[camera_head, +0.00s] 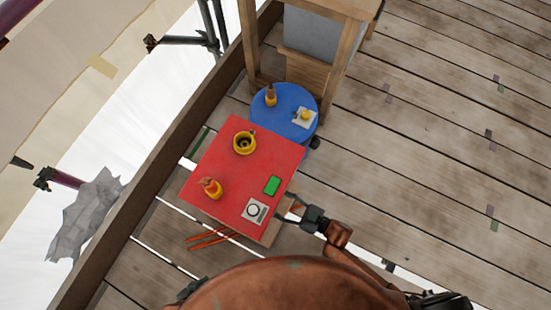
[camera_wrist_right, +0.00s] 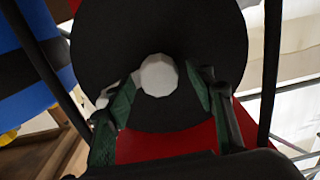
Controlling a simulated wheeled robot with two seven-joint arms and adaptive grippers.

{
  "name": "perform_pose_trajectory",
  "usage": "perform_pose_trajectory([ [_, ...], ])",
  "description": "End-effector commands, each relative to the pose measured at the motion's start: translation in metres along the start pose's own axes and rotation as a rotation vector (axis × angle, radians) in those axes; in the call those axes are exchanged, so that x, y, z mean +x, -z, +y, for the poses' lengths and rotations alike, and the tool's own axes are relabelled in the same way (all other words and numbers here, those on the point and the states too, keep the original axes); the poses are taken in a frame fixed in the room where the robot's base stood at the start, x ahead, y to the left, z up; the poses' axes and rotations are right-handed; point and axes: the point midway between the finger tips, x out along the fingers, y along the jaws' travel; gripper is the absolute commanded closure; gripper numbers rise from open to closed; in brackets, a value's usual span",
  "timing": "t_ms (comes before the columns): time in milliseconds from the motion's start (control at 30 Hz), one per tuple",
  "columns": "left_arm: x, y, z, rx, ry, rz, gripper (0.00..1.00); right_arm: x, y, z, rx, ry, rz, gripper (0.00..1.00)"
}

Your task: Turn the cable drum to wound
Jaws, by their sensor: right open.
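A large black disc (camera_wrist_right: 205,50) with a pale round knob (camera_wrist_right: 159,75) at its middle fills the right wrist view; it looks like the cable drum, but no winding mark shows. My right gripper (camera_wrist_right: 168,85) is open, its green fingers on either side of the knob. The left finger looks close to the knob and a gap shows on the right; I cannot tell contact. In the head view my right gripper (camera_head: 292,205) is at the right edge of the red table (camera_head: 225,165). The disc cannot be made out there. My left gripper is not in view.
The red table holds a yellow cup (camera_head: 244,142), an orange-topped yellow item (camera_head: 211,188), a green block (camera_head: 272,186) and a white plate with a ring (camera_head: 255,211). A round blue table (camera_head: 282,122) stands behind, by a wooden frame (camera_head: 248,45).

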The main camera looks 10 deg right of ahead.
Motion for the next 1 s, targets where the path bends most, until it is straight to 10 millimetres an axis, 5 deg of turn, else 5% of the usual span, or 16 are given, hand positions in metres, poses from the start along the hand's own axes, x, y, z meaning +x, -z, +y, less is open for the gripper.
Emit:
perform_pose_trajectory([
  [300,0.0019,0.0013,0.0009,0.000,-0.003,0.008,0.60,0.0029,0.0004,0.0002,-0.001,0.000,0.000,0.51],
  [1000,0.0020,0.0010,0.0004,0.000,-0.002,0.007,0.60,0.0024,-0.0002,0.0002,-0.001,-0.001,-0.001,0.99],
])
